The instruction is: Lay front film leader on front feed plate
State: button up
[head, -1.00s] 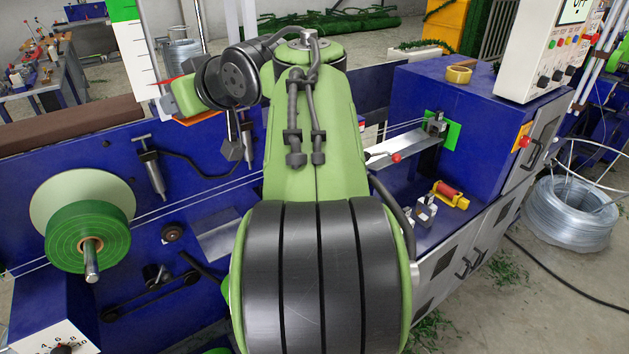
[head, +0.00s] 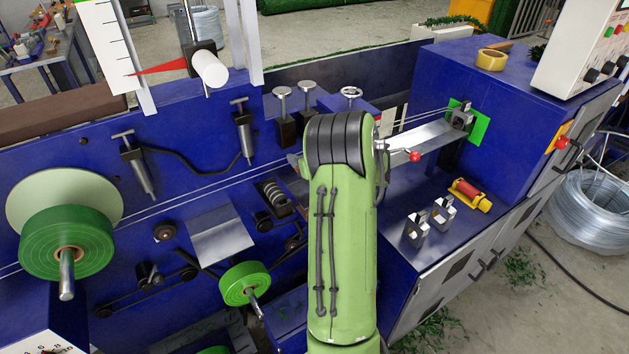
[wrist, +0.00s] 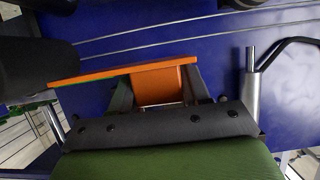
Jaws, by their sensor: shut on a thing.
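In the wrist view my gripper (wrist: 156,92) is shut on an orange piece (wrist: 90,75). It is a flat orange bar with a block between the fingers and a thin green line along its lower left edge. I cannot tell whether this is the film leader's end. In the head view my arm hides the gripper and the piece. A bare grey sloped plate (head: 222,237), possibly the front feed plate, lies left of my arm. A large green film roll (head: 67,242) hangs at the left, and a smaller green roll (head: 245,283) sits below the plate.
Two wires (wrist: 150,40) run across the blue panel near my gripper. Upright clamps with T-handles (head: 243,130) and black rollers (head: 271,192) stick out nearby. A long grey plate (head: 432,137) with a red knob and small metal blocks (head: 417,230) are at the right.

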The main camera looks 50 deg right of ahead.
aim_at(303, 187)
notch_tip(303, 187, down, 7)
jog(key=shift+f+b, duration=0.15)
jog(key=shift+b, duration=0.15)
jog(key=shift+f+b, duration=0.6)
jog(key=shift+b, duration=0.5)
jog(key=o, duration=1.1)
jog(key=shift+c, duration=0.2)
